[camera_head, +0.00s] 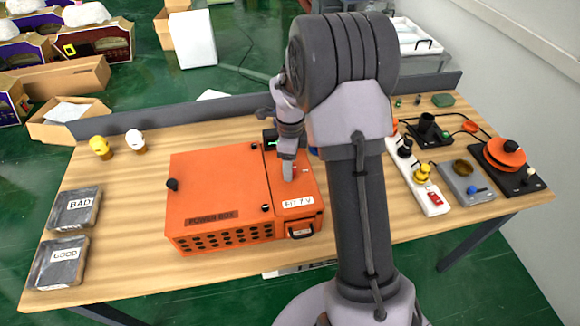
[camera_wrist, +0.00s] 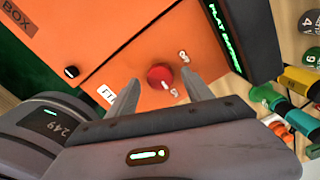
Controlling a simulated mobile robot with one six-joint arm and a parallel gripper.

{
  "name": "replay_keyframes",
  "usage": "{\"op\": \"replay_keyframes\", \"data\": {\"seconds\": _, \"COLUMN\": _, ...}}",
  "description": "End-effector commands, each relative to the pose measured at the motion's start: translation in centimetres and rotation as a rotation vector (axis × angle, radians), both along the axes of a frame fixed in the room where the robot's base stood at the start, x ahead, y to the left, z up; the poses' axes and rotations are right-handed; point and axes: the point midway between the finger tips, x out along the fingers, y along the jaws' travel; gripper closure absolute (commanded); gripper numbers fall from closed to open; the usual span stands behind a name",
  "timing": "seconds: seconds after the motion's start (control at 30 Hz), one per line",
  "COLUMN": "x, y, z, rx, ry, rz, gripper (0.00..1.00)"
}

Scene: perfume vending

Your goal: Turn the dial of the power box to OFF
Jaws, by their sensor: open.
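The orange power box (camera_head: 215,185) stands on the wooden table, labelled "POWER BOX" on top. Its red dial (camera_wrist: 160,77) shows in the wrist view on an orange face, with small white marks beside it. I cannot read which mark the dial points to. In the head view my arm and gripper hide most of the dial. My gripper (camera_wrist: 159,90) is open, with one finger on each side of the dial in the picture. I cannot tell whether the fingers touch it. In the head view my gripper (camera_head: 288,172) is over the box's right part.
Black knobs, a white label (camera_head: 298,202) and a handle (camera_head: 301,231) are on the box. A "BAD" pad (camera_head: 75,222) and "GOOD" pad (camera_head: 48,275) lie at left. A white strip (camera_head: 437,207) with plugs and a grey board (camera_head: 482,192) are at right.

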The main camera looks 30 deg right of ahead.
Motion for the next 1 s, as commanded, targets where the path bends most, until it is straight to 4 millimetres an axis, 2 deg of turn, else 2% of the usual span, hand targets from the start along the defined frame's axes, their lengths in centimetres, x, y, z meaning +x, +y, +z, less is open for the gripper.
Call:
{"op": "replay_keyframes", "data": {"seconds": 0.1, "x": -0.02, "y": 0.02, "z": -0.73, "rx": 0.001, "ry": 0.001, "rz": -0.001, "gripper": 0.41}}
{"op": "replay_keyframes", "data": {"seconds": 0.37, "x": -0.01, "y": 0.01, "z": -0.78, "rx": 0.000, "ry": 0.000, "rz": 0.000, "gripper": 0.41}}
{"op": "replay_keyframes", "data": {"seconds": 0.67, "x": -0.01, "y": 0.01, "z": -0.75, "rx": 0.000, "ry": 0.000, "rz": 0.000, "gripper": 1.00}}
{"op": "replay_keyframes", "data": {"seconds": 1.0, "x": 0.00, "y": 0.00, "z": -0.74, "rx": 0.000, "ry": 0.000, "rz": 0.054, "gripper": 1.00}}
